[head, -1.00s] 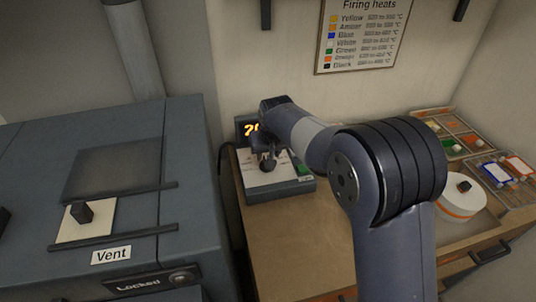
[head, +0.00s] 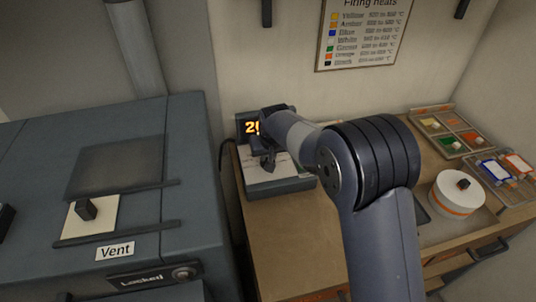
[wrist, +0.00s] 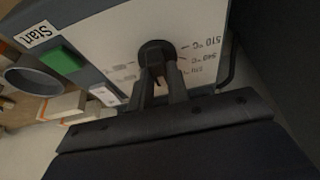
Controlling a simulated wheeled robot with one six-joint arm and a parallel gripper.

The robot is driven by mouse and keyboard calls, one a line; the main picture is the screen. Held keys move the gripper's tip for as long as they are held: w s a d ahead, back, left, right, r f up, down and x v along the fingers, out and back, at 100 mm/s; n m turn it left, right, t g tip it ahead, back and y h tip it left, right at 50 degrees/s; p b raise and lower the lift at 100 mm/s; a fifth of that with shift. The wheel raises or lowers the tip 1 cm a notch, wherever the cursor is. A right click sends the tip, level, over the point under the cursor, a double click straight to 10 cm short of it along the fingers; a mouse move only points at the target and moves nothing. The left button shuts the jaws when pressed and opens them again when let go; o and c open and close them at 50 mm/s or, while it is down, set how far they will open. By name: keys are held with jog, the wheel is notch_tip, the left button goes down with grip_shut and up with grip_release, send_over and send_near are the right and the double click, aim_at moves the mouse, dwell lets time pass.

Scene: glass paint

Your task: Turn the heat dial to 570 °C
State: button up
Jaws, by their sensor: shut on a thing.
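The heat dial (wrist: 152,47) is a dark round knob on the pale face of the control box (head: 290,186). In the wrist view my gripper (wrist: 158,70) is shut on the dial, its two fingers on either side of it. Scale marks reading 510 °C and 540 °C show to the right of the dial; other marks are blurred. Which mark the dial points at cannot be told. The orange display (head: 251,127) on the box shows a number starting with 2, its other digits hidden by my arm. A green button (wrist: 62,60) sits beside a Start label.
A grey kiln (head: 130,150) with a vent knob (head: 86,209) and a Locked sign stands at the left. Paint trays (head: 455,130) and a round white container (head: 458,192) are on the right of the wooden bench. A Firing heats chart (head: 360,35) hangs on the wall.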

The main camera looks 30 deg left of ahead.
grip_shut()
jog(key=shift+n, duration=0.3)
jog(key=shift+w+f+n+g+y+b, duration=0.1)
jog(key=shift+n+g+y+b, duration=0.35)
jog(key=shift+n+b, duration=0.6)
jog(key=shift+d+n+g+y+b, duration=0.1)
jog(key=shift+n+g+y+b, duration=0.3)
jog(key=shift+n, duration=1.15)
jog(key=o, duration=0.6)
grip_release()
jog(key=shift+o, duration=0.2)
